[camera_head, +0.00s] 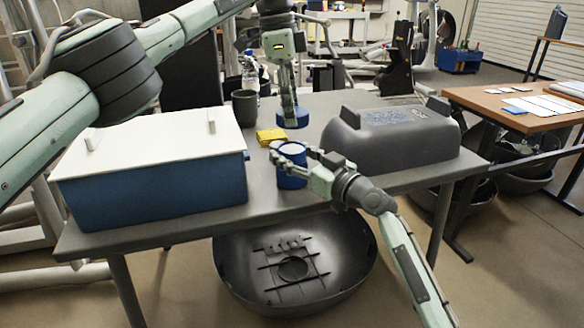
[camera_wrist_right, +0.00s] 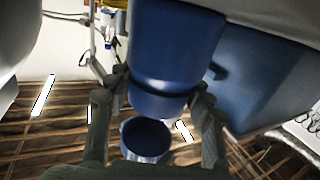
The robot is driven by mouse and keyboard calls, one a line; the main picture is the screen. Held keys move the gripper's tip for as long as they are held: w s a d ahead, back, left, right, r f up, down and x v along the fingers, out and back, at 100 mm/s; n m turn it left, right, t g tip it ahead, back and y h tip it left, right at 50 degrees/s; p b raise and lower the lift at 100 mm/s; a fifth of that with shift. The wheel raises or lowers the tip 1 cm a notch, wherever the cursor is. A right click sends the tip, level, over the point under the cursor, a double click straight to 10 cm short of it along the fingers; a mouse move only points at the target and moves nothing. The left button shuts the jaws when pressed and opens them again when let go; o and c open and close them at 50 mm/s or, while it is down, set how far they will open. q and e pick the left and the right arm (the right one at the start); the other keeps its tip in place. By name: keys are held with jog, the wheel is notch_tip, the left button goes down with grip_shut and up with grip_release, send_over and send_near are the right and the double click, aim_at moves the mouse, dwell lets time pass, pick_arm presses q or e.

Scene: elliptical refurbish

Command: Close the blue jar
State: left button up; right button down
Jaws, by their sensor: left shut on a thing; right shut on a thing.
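The blue jar (camera_head: 291,180) stands upright and open-topped near the table's front edge. My right gripper (camera_head: 296,157) is shut around its upper part. In the right wrist view, which is upside down, the jar (camera_wrist_right: 170,45) fills the space between the fingers (camera_wrist_right: 160,100). My left gripper (camera_head: 290,103) is shut on the round blue lid (camera_head: 291,118). The lid is behind the jar in the head view and apart from it; its height above the table is hard to judge. A hollow round blue thing (camera_wrist_right: 145,138), apparently the lid, shows beyond the jar's rim in the wrist view.
A blue bin (camera_head: 160,188) with a white cover stands left of the jar. A yellow sponge-like block (camera_head: 270,136) lies just behind the jar. A dark cup (camera_head: 245,107) stands behind that. A large grey tub (camera_head: 390,143) takes up the table's right side.

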pick_arm(q)
send_over(293, 150)
jog(key=shift+a+f, duration=0.15)
jog(key=shift+f, duration=1.05)
jog(key=shift+a+f, duration=0.1)
jog(key=shift+f, duration=1.1)
jog(key=shift+f, duration=0.95)
jog(key=shift+f, duration=0.2)
